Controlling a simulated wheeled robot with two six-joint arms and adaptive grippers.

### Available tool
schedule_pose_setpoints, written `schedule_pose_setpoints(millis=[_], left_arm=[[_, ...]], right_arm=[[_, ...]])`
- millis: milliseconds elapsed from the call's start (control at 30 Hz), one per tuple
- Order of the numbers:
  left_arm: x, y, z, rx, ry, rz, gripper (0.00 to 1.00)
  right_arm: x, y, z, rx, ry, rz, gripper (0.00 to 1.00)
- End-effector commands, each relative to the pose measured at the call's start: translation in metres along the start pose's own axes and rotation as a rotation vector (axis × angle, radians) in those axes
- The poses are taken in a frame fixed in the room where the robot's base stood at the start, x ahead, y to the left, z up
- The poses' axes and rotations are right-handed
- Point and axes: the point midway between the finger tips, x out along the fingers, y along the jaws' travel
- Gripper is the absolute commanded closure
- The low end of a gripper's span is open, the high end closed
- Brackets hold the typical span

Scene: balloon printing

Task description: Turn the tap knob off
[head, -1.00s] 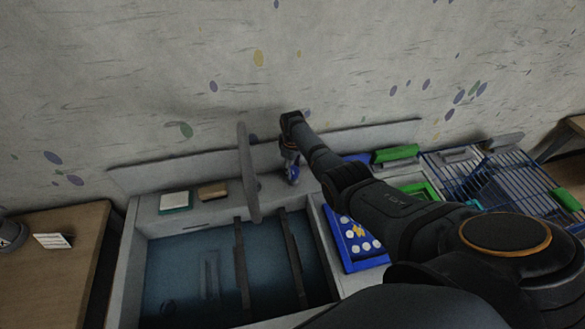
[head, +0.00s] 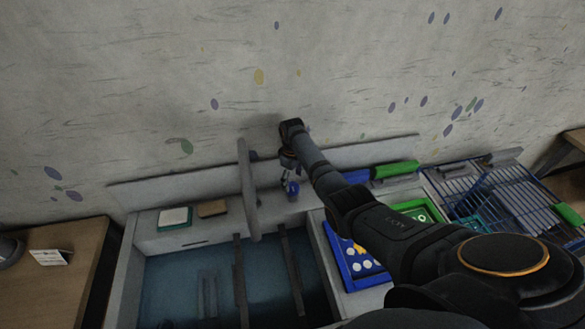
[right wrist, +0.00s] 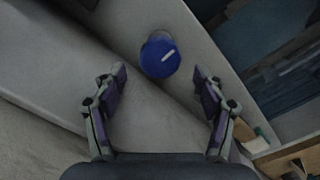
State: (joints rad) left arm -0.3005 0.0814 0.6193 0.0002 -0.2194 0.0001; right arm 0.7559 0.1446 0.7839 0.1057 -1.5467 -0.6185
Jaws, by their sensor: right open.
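The tap knob (right wrist: 160,58) is a round blue knob with a white mark, seen face-on in the right wrist view. In the head view, blue shows at the knob (head: 292,188), partly hidden by my gripper. The grey tap spout (head: 248,195) stands over the sink to its left. My right gripper (right wrist: 160,80) is open, with one finger on each side of the knob and slightly short of it in the picture. No contact shows. In the head view my right gripper (head: 289,165) hangs over the knob. My left gripper is not in view.
The sink basin (head: 165,285) lies in front, with dark bars across it. A blue tray (head: 352,283) and a wire rack (head: 490,200) are to the right. A sponge (head: 212,208) and a white block (head: 174,217) sit on the back ledge. The wall is close behind.

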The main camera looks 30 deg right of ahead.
Motion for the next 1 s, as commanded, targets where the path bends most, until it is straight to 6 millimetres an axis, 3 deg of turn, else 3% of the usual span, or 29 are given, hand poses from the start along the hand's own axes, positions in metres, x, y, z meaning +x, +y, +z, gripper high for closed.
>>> schedule_pose_setpoints(millis=[200, 400, 1000], left_arm=[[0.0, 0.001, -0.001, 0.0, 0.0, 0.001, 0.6], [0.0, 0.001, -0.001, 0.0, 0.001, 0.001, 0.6], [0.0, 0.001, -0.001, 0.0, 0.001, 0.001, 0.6]], right_arm=[[-0.055, 0.001, 0.0, 0.0, 0.004, 0.004, 0.28], [-0.081, 0.001, 0.0, 0.001, 0.002, 0.003, 0.28], [-0.084, 0.001, 0.0, 0.001, 0.001, 0.002, 0.28]])
